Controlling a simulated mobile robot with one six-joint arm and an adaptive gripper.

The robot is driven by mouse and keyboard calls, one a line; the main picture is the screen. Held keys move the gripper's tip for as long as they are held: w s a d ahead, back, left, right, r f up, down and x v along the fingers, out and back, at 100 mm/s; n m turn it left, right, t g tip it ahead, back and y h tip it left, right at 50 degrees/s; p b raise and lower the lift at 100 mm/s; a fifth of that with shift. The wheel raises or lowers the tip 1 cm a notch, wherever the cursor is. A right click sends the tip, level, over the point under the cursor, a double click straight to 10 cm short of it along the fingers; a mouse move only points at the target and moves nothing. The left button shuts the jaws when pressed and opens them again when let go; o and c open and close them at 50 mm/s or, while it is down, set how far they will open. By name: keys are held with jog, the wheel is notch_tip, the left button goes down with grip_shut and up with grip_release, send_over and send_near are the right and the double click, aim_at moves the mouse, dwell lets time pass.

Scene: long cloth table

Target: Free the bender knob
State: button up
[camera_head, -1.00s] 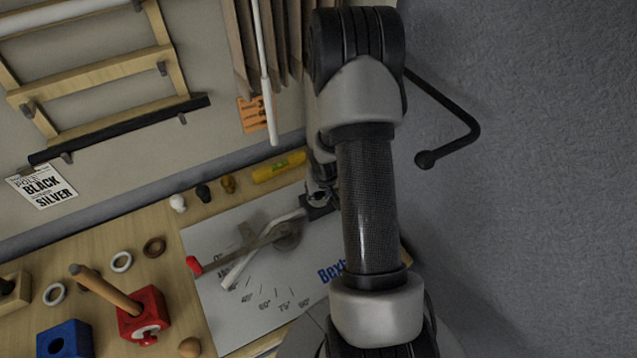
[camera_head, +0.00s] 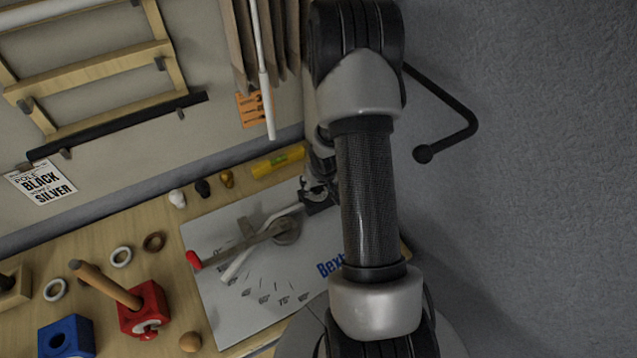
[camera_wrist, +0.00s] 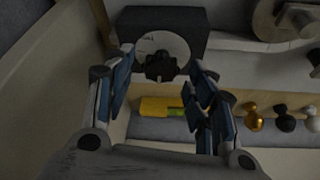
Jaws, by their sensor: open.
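The bender is a pale plate (camera_head: 215,300) with angle marks, a red-tipped lever (camera_head: 196,260) and a pale rod (camera_head: 235,267) lying across it. In the wrist view, the black knob (camera_wrist: 160,67) sits on a pale round dial (camera_wrist: 150,42) on the front of a dark block (camera_wrist: 190,28). My gripper (camera_wrist: 161,60) is open, with one finger on each side of the knob; I cannot tell if either touches it. In the head view my gripper (camera_head: 318,190) is at the plate's far right corner, partly hidden by my arm.
A yellow level (camera_head: 278,162) and several small knobs (camera_head: 203,188) lie along the back wall. A red block (camera_head: 143,310), a blue block (camera_head: 65,340) and rings (camera_head: 121,257) are at the left. A grey wall (camera_head: 540,180) fills the right.

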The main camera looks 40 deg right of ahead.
jog(key=v, duration=0.7)
jog(key=shift+r, duration=0.15)
jog(key=shift+r, duration=0.15)
dwell(0.6)
jog(key=s+a+r+n+h+b, duration=0.15)
jog(key=a+r, duration=0.25)
jog(key=r, duration=0.4)
jog(key=s+a+r+h+b, duration=0.1)
jog(key=s+a+r+b, duration=0.2)
jog(key=r, duration=0.4)
jog(key=s+a+r+n+y+b, duration=0.1)
jog(key=s+a+n+y, duration=0.1)
jog(key=s+a, duration=0.4)
jog(key=s+a+r+n+y+b, duration=0.1)
jog(key=s+a, duration=0.5)
jog(key=a, duration=0.7)
jog(key=shift+s+r+n+t+y+b, duration=0.35)
jog(key=shift+n+y+b, duration=0.1)
jog(key=shift+y+b, duration=0.25)
